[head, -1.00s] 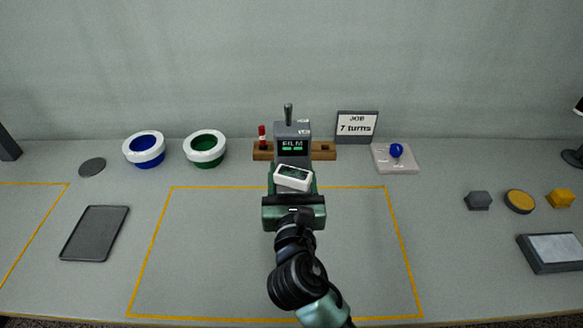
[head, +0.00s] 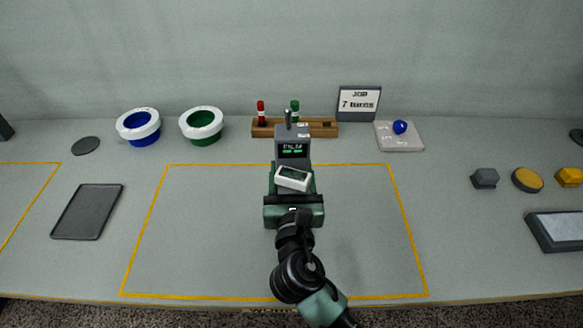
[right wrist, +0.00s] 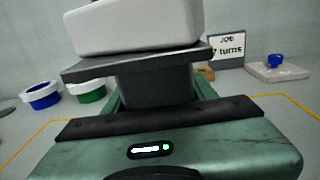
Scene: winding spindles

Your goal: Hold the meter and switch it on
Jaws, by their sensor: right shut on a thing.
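The meter is a grey upright unit (head: 292,147) with a small lever on top and a dark display reading "FILM" with green marks. A white box with a small dark screen (head: 293,178) sits at its front, nearer me. My right gripper (head: 293,199) is shut on the meter's dark grey lower part, which shows between the jaws in the right wrist view (right wrist: 155,88). The white box fills the top of that view (right wrist: 140,25). Whether the meter touches the table is unclear. My left gripper is not in view.
A wooden rack (head: 322,130) with red and green tubes stands behind the meter. A "JOB 7 turns" sign (head: 359,103), a pale pad with a blue knob (head: 399,141), blue (head: 139,127) and green (head: 202,126) ringed cups stand around. The yellow-outlined area (head: 210,230) is mostly clear.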

